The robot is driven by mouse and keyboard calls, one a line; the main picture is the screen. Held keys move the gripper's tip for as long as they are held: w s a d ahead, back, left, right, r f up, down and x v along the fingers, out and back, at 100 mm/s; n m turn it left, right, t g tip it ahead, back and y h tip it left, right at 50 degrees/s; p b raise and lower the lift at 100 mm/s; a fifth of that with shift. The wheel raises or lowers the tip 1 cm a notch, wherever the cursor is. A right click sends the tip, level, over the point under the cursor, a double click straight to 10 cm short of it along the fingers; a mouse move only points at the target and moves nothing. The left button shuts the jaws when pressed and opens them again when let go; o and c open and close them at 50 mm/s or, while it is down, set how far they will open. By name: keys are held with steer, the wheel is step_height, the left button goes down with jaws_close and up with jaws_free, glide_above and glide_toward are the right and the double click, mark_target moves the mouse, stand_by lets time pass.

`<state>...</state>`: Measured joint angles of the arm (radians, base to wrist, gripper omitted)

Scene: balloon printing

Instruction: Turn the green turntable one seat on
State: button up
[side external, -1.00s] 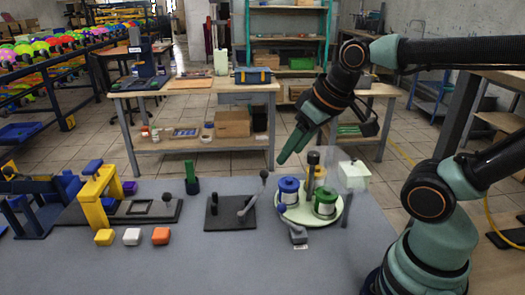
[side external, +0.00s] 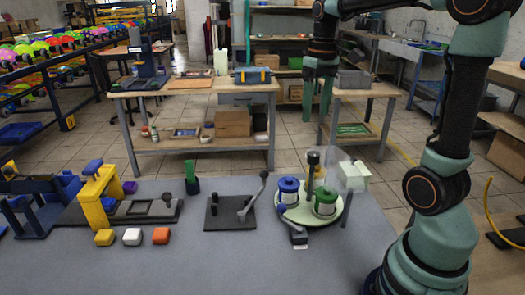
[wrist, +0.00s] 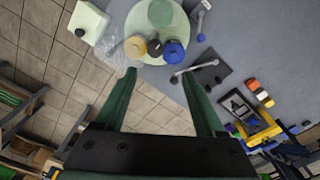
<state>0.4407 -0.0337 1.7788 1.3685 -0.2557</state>
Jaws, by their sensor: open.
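The pale green turntable (side external: 300,216) stands at the right of the grey bench. On it are a blue-lidded pot (side external: 289,191), a green-lidded pot (side external: 325,203) and a yellow one (side external: 319,176) partly hidden at the back. A dark-topped post (side external: 313,159) rises among them. A lever with a blue knob (side external: 282,210) runs to a grey block at the turntable's front edge. My gripper (side external: 317,117) is open and empty, high above the turntable and pointing down. In the wrist view the turntable (wrist: 184,24) lies beyond the open fingertips (wrist: 158,74), apart from them.
A clear panel (side external: 340,168) and a pale box (side external: 354,176) stand behind the turntable's right side. A black plate with a ball-ended lever (side external: 228,212) is to its left. Further left are a yellow frame (side external: 99,182) and several coloured blocks (side external: 131,237). The front bench is clear.

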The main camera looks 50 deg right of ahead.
mark_target(314, 154)
steer(key=f, duration=0.8)
steer(key=d+f, duration=0.1)
steer(key=f, duration=0.3)
steer(key=shift+f, duration=0.1)
steer(key=shift+c, duration=0.4)
jaws_close()
stand_by(0.9)
